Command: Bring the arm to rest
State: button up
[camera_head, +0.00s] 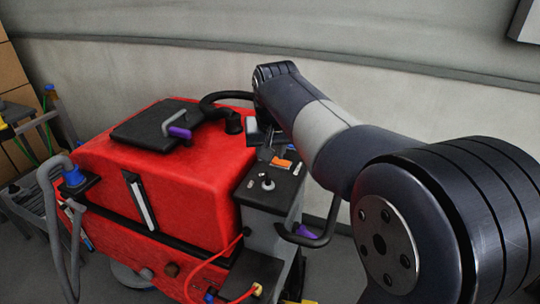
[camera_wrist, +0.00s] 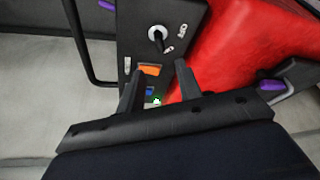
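My arm (camera_head: 325,125) reaches from the lower right to above the right side of a red scrubber machine (camera_head: 190,170). In the wrist view my gripper (camera_wrist: 159,68) is open, with its two fingers apart and nothing held between them. It hangs over the dark control panel (camera_wrist: 160,50) of the machine. An orange switch (camera_wrist: 150,70) shows between the fingers, with a blue one (camera_wrist: 149,90) below it and a round knob (camera_wrist: 156,33) beyond the tips. I cannot tell whether the fingertips touch the panel. In the head view the fingers are not clear.
A black lid (camera_head: 150,128) with a purple-marked handle lies on the machine's top, beside a black hose (camera_head: 225,97). A black handlebar (camera_head: 310,238) sticks out at the panel's right. A grey wall (camera_head: 400,90) stands behind. A rack (camera_head: 25,190) is at the left.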

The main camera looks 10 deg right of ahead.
aim_at(268, 175)
jog(key=shift+f, duration=0.1)
jog(key=p+x, duration=0.1)
jog(key=x, duration=1)
jog(key=shift+n+y+p, duration=0.3)
jog(key=shift+n, duration=0.3)
jog(key=shift+a+m, duration=0.1)
jog(key=shift+m, duration=0.3)
